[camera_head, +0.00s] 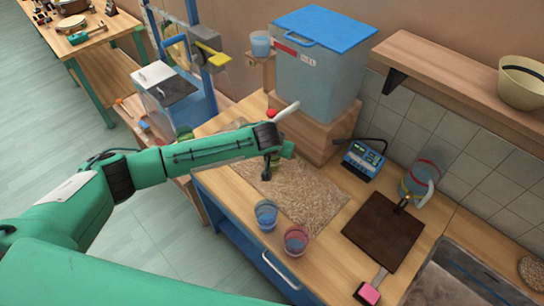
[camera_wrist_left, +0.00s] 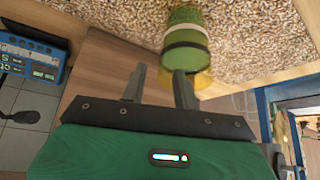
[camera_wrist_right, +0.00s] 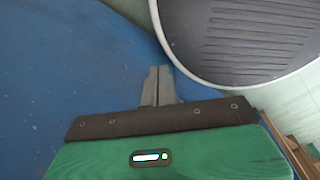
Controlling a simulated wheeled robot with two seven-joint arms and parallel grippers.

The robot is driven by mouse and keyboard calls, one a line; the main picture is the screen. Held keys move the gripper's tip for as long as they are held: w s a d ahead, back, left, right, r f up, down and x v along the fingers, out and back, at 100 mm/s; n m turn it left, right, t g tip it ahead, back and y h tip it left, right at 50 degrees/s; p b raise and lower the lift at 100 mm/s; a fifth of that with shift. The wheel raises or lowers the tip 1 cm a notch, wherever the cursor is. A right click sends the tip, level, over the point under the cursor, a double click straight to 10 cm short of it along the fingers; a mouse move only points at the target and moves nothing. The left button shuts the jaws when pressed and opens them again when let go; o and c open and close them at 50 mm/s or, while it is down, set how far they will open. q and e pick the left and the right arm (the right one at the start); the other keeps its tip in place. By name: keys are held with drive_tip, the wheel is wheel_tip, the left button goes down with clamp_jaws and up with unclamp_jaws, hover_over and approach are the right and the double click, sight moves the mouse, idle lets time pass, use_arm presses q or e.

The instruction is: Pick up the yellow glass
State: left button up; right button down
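In the left wrist view a green cylinder with a pale band and a yellow see-through part, seemingly the yellow glass (camera_wrist_left: 186,50), stands at the mat of grain. In the head view my left arm hides most of it. My left gripper (camera_wrist_left: 160,85) is open, its fingers apart with nothing between them. The glass lies beyond the fingertips and off to the right; the right finger overlaps its yellow part in the picture, and contact cannot be told. My right gripper (camera_wrist_right: 158,85) is shut and empty, away from the worktop.
A blue glass (camera_head: 266,214) and a pink glass (camera_head: 296,240) stand at the mat's front edge (camera_head: 310,195). A dark board (camera_head: 384,231), a blue meter (camera_head: 362,160) and a jug (camera_head: 418,182) are to the right. A large blue-lidded bin (camera_head: 318,75) stands behind.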

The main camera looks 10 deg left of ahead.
use_arm(q)
drive_tip(key=shift+w+f, duration=0.1)
clamp_jaws()
idle(1.4)
